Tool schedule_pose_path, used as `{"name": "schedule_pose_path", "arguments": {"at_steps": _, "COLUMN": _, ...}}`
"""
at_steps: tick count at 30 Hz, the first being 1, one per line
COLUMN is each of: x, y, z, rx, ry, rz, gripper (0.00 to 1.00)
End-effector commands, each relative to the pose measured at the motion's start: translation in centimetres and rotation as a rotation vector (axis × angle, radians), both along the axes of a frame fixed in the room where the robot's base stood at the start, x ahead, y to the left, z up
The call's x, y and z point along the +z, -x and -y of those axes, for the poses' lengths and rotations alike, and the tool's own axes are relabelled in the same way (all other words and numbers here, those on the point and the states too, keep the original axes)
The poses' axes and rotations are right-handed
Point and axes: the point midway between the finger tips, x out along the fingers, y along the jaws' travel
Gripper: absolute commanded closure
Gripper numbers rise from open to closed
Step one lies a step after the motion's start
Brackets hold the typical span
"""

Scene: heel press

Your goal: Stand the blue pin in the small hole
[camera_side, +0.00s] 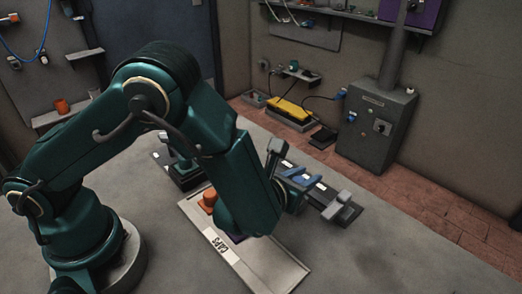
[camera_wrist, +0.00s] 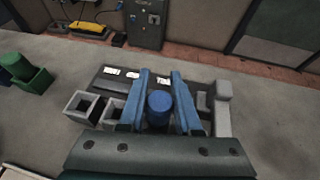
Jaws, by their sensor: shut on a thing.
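The blue pin (camera_wrist: 159,108) shows its round top in the wrist view, between the two blue fingers of my gripper (camera_wrist: 161,84), which is shut on it. My gripper (camera_side: 297,182) is over the dark board in the side view, where I cannot make out the pin. The dark board (camera_wrist: 104,87) carries white labels and a row of grey square sockets. The left socket (camera_wrist: 82,106) is open and empty; another socket (camera_wrist: 112,110) beside it is partly covered by my left finger. The small hole cannot be told apart, and the pin's lower end is hidden.
A grey block (camera_wrist: 222,105) stands at the board's right end. A pale tray (camera_side: 264,267) labelled CAPS holds an orange cap (camera_side: 209,198) in front of the board. A green holder (camera_wrist: 30,82) stands at the left. The floor right of the board is clear.

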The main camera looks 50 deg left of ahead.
Motion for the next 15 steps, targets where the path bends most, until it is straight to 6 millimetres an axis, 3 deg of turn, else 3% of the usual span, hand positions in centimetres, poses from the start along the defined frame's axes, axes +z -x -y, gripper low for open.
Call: {"name": "schedule_pose_path", "arguments": {"at_steps": 15, "x": -0.61, "y": -0.01, "z": 0.02, "rx": 0.000, "ry": -0.001, "rz": 0.000, "gripper": 1.00}}
